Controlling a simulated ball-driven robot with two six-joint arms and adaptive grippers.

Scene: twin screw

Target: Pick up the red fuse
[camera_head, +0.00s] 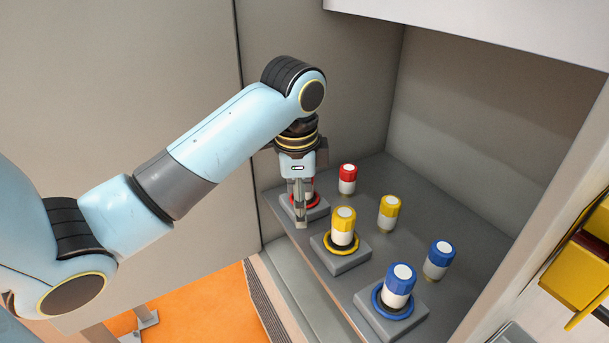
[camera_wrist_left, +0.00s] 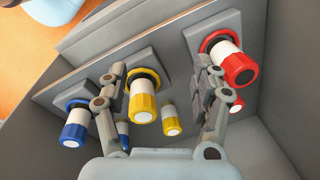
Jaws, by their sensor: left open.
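A red-topped white fuse (camera_wrist_left: 230,60) sits in a red-ringed socket in the left wrist view. In the head view, my left gripper mostly hides this fuse, and its socket base (camera_head: 287,205) shows at the shelf's near left. A second red fuse (camera_head: 347,178) stands on the shelf behind; it is partly hidden by a finger in the wrist view (camera_wrist_left: 237,104). My left gripper (camera_head: 301,219) points down beside the red-ringed socket, open and empty. In the wrist view, the socketed red fuse is outside the jaws, right of the right finger. My right gripper is not in view.
A yellow fuse (camera_head: 344,226) and a blue fuse (camera_head: 399,286) sit in ringed sockets along the shelf (camera_head: 327,275). Another yellow fuse (camera_head: 389,212) and blue fuse (camera_head: 438,260) stand behind them. Cabinet walls enclose the shelf. A yellow bin (camera_head: 585,262) is at right.

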